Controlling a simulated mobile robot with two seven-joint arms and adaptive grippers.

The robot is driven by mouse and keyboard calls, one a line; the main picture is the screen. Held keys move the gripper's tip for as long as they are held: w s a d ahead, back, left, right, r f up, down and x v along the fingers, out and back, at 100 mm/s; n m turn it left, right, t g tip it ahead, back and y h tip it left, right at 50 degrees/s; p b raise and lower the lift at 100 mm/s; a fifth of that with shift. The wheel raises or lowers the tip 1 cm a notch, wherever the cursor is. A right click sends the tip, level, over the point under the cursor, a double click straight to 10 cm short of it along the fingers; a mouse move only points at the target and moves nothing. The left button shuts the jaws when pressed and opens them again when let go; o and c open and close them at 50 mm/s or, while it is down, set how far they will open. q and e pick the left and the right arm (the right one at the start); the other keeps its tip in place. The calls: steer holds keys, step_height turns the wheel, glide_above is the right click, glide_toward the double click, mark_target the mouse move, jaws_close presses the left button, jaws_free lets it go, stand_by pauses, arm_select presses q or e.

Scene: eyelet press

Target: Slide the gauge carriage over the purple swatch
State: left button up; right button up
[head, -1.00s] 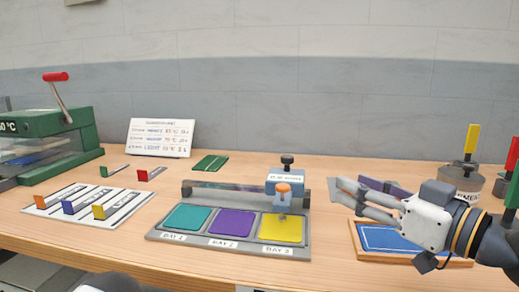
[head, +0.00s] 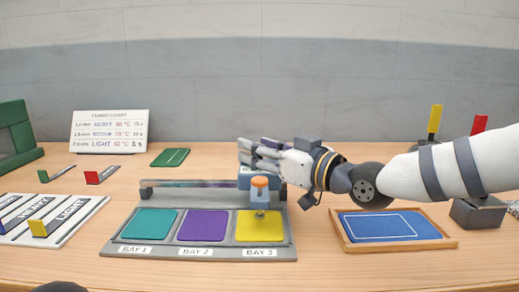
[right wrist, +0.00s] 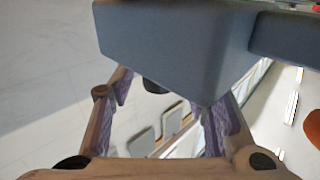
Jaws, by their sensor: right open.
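The gauge carriage (head: 244,183) is a blue block with an orange knob (head: 260,182) on its front. It sits on the rail (head: 190,184) at the right end, with its pointer over the yellow swatch (head: 260,227) in bay 3. The purple swatch (head: 203,226) lies in the middle bay, uncovered. My right gripper (head: 245,153) is open at the carriage's top and hides its upper part. In the right wrist view, a large blue-grey block (right wrist: 170,45) shows at the fingers (right wrist: 165,110); contact cannot be told.
The teal swatch (head: 149,224) lies in bay 1. A wooden tray with a blue panel (head: 395,226) is at right. A labelled white board (head: 62,222) with coloured tabs is at left.

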mark_target(254, 189)
steer(key=shift+w+a, duration=0.1)
steer(key=shift+a, duration=0.05)
jaws_close()
steer(key=a, duration=0.9)
steer(key=shift+a+p, duration=0.25)
steer(key=shift+p, duration=0.15)
jaws_free()
steer(key=v, duration=1.2)
steer(key=shift+r, duration=0.1)
